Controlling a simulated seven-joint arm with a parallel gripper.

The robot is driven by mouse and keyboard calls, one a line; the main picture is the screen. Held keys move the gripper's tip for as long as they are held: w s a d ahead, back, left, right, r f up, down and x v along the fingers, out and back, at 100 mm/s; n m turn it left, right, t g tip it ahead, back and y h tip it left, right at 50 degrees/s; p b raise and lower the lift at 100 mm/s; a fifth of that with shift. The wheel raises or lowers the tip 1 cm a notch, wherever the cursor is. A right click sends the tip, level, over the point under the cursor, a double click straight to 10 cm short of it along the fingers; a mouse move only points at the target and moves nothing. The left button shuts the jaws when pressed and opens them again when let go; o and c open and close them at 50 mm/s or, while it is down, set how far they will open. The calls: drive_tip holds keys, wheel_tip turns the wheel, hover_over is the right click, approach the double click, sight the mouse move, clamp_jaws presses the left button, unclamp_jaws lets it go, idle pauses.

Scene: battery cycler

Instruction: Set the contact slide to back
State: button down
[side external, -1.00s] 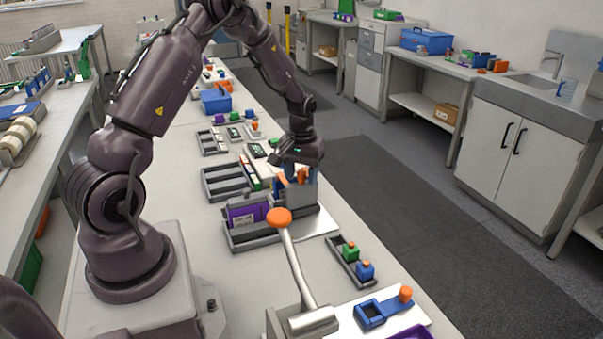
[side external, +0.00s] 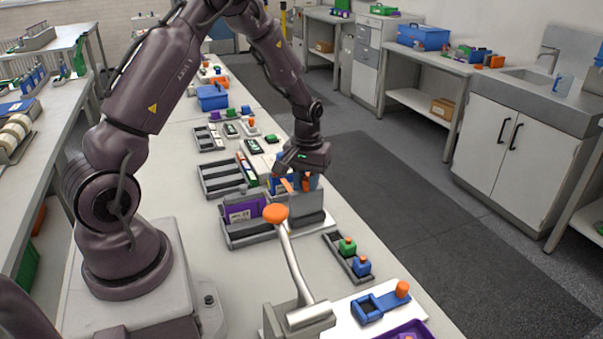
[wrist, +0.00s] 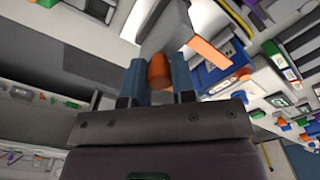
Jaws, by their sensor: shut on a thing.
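My gripper (side external: 296,184) has blue fingers, which are closed around an orange knob (wrist: 158,72) in the wrist view. In the side view the fingers are low over the grey fixture on the bench, behind an upright grey panel (side external: 307,208). I take the knob to be the contact slide's handle; the slide body is mostly hidden by the fingers and panel. An orange strip (wrist: 210,52) sticks out beside the fingers in the wrist view, and it also shows in the side view (side external: 287,185).
A grey tray with a purple block (side external: 243,212) stands left of the fixture. A lever with an orange ball (side external: 275,214) rises in front. A small rack with green and blue pieces (side external: 347,246) and a blue frame (side external: 368,307) lie nearer the camera. The floor at right is clear.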

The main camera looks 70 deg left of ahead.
drive_tip(key=shift+d, duration=0.4)
drive_tip(key=c, duration=0.9)
unclamp_jaws()
drive_tip(key=shift+c, duration=0.2)
drive_tip(key=shift+a, duration=0.1)
drive_tip(key=shift+r, duration=0.1)
drive_tip(key=shift+r, duration=0.3)
wheel_tip(320, 180, up, 12)
drive_tip(key=shift+r, duration=0.1)
drive_tip(key=s+d+r+m+t, duration=0.2)
drive_tip(key=s+d+r+m, duration=0.2)
drive_tip(key=s+d+r, duration=0.2)
drive_tip(key=s+d+r+m+t, duration=0.3)
drive_tip(key=s+d+r+m, duration=0.2)
drive_tip(key=s+d, duration=0.6)
drive_tip(key=shift+r+t, duration=0.3)
drive_tip(key=shift+r, duration=0.1)
